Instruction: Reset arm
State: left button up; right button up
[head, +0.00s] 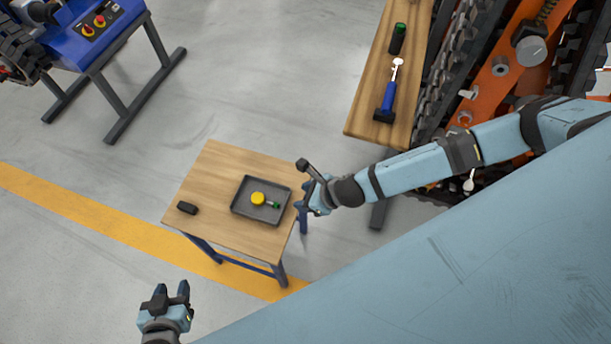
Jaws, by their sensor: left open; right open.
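My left gripper (171,292) is at the lower left of the head view, pointing up the picture, with its two fingers apart and nothing between them. It is over the floor, in front of the small wooden table. My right arm (415,172) reaches in from the right, across the picture. My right gripper (307,196) is at the right edge of the small table, beside the grey tray. It is seen partly from the side, and I see nothing held in it.
The small wooden table (215,167) carries a grey tray (236,209) with a yellow round thing (258,198) and a small green-tipped item, plus a black object (187,207). A wooden bench (365,115) holds a blue-handled tool (388,97). Orange tracked machinery (500,85) stands right.

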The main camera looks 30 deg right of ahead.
dwell(0.3)
jog(key=s+a+r+m+t+y+p, duration=0.1)
jog(key=s+a+r+m+y+p, duration=0.15)
jog(key=a+r+m, duration=0.6)
jog(key=s+a+r+m+t+y+p, duration=0.1)
jog(key=a+r+m+p, duration=0.4)
jog(key=m, duration=0.7)
jog(key=s+d+m+t+h, duration=0.1)
jog(key=s+d+m+h, duration=0.2)
jog(key=d+m, duration=0.4)
jog(key=s+d+m+t+h+p, duration=0.1)
jog(key=s+d+m+h, duration=0.2)
jog(key=d+m, duration=0.5)
jog(key=m, duration=0.6)
jog(key=shift+s+t, duration=0.2)
jog(key=shift+t, duration=0.2)
jog(key=shift+d, duration=0.1)
